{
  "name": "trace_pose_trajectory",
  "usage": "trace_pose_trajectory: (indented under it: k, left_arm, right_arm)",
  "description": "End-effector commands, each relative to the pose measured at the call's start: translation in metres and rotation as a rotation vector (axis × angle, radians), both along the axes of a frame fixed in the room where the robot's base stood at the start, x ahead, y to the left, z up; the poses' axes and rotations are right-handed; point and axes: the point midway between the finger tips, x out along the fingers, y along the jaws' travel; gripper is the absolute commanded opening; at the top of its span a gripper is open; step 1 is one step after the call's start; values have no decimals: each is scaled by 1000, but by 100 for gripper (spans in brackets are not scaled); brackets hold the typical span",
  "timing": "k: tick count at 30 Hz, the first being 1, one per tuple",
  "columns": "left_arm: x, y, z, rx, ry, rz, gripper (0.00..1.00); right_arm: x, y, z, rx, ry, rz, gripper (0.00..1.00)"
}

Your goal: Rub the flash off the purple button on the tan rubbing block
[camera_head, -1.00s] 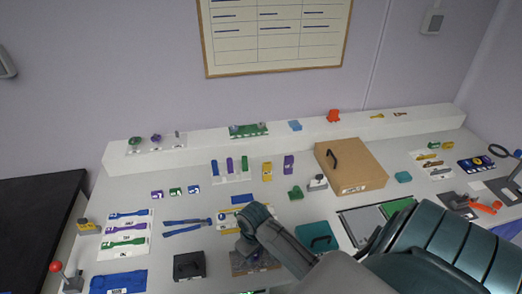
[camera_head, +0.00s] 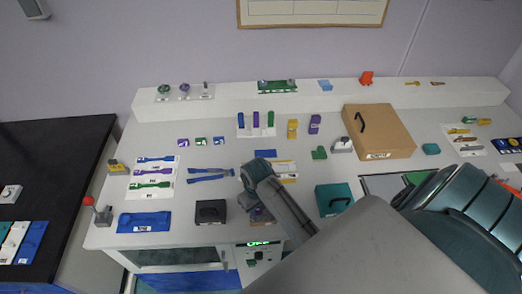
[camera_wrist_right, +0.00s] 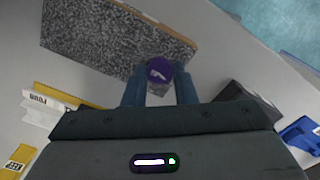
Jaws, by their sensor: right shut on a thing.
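The purple button (camera_wrist_right: 159,72) shows in the right wrist view between the fingertips of my right gripper (camera_wrist_right: 160,88), which is shut on it. A pale mark shows on its face. A speckled grey slab with a thin tan edge, the rubbing block (camera_wrist_right: 95,35), lies just beyond the button. The button is at the slab's near edge; I cannot tell whether they touch. In the head view my right wrist and forearm cover most of the block (camera_head: 262,216), and the button is hidden. My left gripper is not in view.
A black box (camera_head: 210,211) stands left of the block and a teal box (camera_head: 333,199) right of it. Blue tongs (camera_head: 211,174) lie behind at left. A large cardboard box (camera_head: 379,131) stands at the back right.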

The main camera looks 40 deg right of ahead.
Motion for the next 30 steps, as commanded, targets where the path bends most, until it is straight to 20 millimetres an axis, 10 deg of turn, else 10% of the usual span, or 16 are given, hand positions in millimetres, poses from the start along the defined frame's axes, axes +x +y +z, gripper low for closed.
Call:
trace_pose_trajectory:
  k: [30]
  left_arm:
    - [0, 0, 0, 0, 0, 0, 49]
  right_arm:
    - [-1, 0, 69, 0, 1, 0, 6]
